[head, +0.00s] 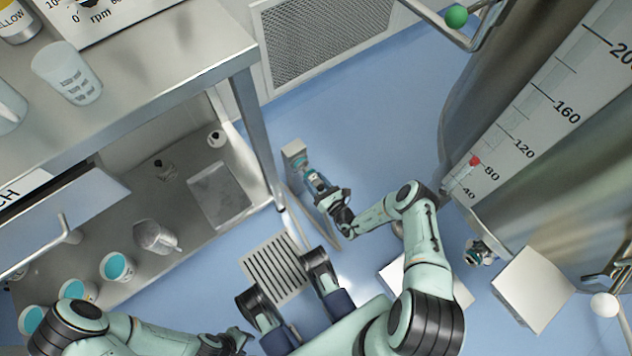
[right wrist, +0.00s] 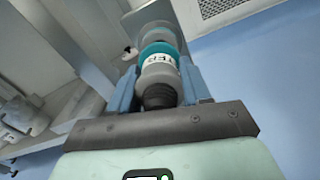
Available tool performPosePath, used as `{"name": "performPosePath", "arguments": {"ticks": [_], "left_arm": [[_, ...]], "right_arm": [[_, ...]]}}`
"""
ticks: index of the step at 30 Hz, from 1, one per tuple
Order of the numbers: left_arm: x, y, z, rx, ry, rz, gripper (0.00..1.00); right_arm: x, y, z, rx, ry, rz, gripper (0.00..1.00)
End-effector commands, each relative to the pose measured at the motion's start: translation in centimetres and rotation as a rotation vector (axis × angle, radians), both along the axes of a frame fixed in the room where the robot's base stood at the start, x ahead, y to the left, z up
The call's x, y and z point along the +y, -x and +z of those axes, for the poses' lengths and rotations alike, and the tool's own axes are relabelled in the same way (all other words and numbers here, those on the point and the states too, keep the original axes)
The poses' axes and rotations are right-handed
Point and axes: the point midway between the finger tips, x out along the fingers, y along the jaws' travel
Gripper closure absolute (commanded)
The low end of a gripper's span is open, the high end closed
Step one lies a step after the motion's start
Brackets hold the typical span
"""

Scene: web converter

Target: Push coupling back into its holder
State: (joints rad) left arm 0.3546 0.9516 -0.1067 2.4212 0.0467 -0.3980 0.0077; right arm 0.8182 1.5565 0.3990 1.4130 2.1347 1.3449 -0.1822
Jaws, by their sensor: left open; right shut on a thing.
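My right gripper (head: 320,192) is shut on the coupling (head: 312,179), close to a grey post-like holder (head: 294,152) beside the table leg. In the right wrist view the coupling (right wrist: 160,75) sits between the two blue-grey fingers (right wrist: 160,88). It has a teal ring, a white lettered band, a grey far end and a dark ribbed near end. Whether its far end touches the holder or is inside it, I cannot tell. My left gripper (head: 240,340) is open and low at the bottom of the head view, away from the coupling.
A steel table (head: 150,60) with a lower shelf (head: 190,235) holding several cups stands at the left. A large graduated tank (head: 550,120) fills the right. A floor grate (head: 270,268) and white boxes (head: 533,288) lie nearby. Blue floor (head: 370,120) is clear beyond the holder.

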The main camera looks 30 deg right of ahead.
Motion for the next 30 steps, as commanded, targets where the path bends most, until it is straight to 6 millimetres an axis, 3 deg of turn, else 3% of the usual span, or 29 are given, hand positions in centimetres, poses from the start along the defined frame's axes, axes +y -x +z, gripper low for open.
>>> {"name": "performPosePath", "arguments": {"ticks": [30], "left_arm": [[0.0, 0.0, -0.1, 0.0, 0.0, 0.0, 0.57]], "right_arm": [[0.2, -2.1, 0.0, -0.002, 0.0, -0.001, 1.0]]}}
